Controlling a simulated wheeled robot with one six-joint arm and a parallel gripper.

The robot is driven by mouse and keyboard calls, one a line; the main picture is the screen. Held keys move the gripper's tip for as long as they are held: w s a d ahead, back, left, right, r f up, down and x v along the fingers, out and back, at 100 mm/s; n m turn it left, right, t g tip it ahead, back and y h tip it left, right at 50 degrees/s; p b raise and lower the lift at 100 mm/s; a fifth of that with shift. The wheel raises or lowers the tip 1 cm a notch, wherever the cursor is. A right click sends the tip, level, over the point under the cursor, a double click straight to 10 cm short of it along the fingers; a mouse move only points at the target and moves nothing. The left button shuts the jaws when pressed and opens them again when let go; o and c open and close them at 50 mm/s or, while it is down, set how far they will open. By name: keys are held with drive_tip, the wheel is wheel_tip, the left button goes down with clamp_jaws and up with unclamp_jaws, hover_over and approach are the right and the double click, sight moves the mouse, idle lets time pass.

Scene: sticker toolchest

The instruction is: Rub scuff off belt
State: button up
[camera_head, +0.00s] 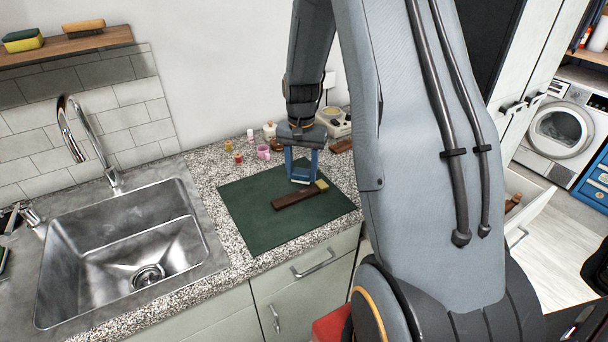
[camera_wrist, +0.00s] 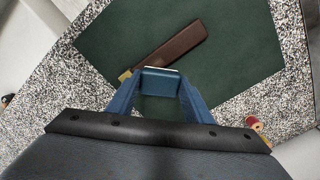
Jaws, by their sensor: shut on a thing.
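The belt (camera_head: 298,197) is a dark brown strip with a yellowish buckle end, lying flat on a green mat (camera_head: 262,232). In the wrist view the belt (camera_wrist: 172,48) runs diagonally, with its buckle end close to my fingertips on the left. I cannot make out a scuff, or whether the held thing touches the mat.
A brown block (camera_head: 341,146) lies at the back right. A steel sink (camera_head: 125,245) is at left. The front half of the mat is clear.

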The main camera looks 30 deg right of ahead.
sight(302, 171)
drive_tip(key=shift+w+r, duration=0.15)
drive_tip(key=shift+r, duration=0.35)
drive_tip(key=shift+r+p, duration=1.35)
drive_tip(key=shift+r, duration=0.6)
